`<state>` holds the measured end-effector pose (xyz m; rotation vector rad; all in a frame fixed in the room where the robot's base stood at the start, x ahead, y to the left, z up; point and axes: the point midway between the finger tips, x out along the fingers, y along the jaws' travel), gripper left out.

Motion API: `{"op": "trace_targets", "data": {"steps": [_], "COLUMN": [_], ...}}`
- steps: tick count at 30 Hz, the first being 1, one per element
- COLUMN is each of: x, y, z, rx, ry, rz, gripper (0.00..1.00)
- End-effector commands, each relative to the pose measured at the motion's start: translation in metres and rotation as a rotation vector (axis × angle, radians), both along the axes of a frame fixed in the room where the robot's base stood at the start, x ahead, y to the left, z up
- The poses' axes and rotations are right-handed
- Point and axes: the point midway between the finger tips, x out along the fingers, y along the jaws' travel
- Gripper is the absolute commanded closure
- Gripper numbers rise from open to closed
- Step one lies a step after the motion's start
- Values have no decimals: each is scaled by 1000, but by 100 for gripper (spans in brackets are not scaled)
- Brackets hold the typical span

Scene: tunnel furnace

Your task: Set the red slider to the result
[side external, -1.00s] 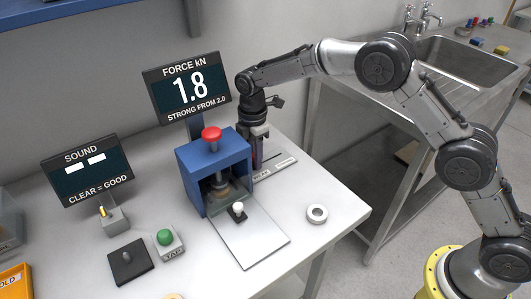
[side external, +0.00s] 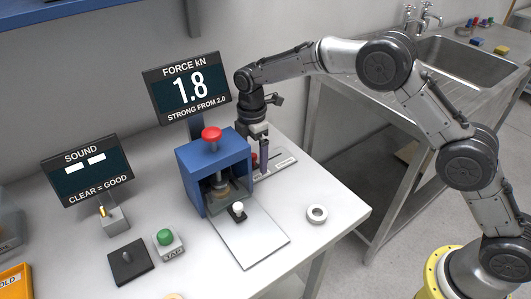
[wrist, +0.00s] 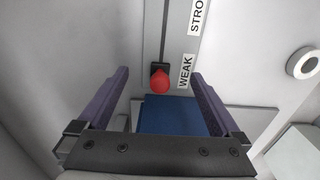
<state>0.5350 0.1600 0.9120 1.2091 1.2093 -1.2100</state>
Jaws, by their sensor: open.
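The red slider (wrist: 160,80) sits in a narrow slot beside the label WEAK in the wrist view. The label STRONG, partly cut off, lies farther along the slot. In the side view the red slider (side external: 254,158) is partly hidden behind my gripper (side external: 260,155). My gripper is open, its two purple fingers standing apart on either side of the slider in the wrist view, with gaps on both sides. The force display (side external: 191,88) reads 1.8 kN, with "STRONG FROM 2.0" beneath.
A blue press (side external: 214,170) with a red button on top stands just left of my gripper. A white ring (side external: 317,213) lies to the right on the table. The sound display (side external: 87,170) shows two white bars. A green tap button (side external: 165,238) stands at the front left.

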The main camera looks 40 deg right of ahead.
Motion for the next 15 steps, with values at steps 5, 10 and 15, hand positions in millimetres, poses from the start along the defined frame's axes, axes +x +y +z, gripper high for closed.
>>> {"op": "trace_targets", "data": {"steps": [5,10,15], "x": [1,1,1], "y": [0,0,0], "z": [21,40,56], "rx": [1,1,1], "ry": [-4,-4,-3], "rz": [0,0,0], "gripper": [0,0,0]}}
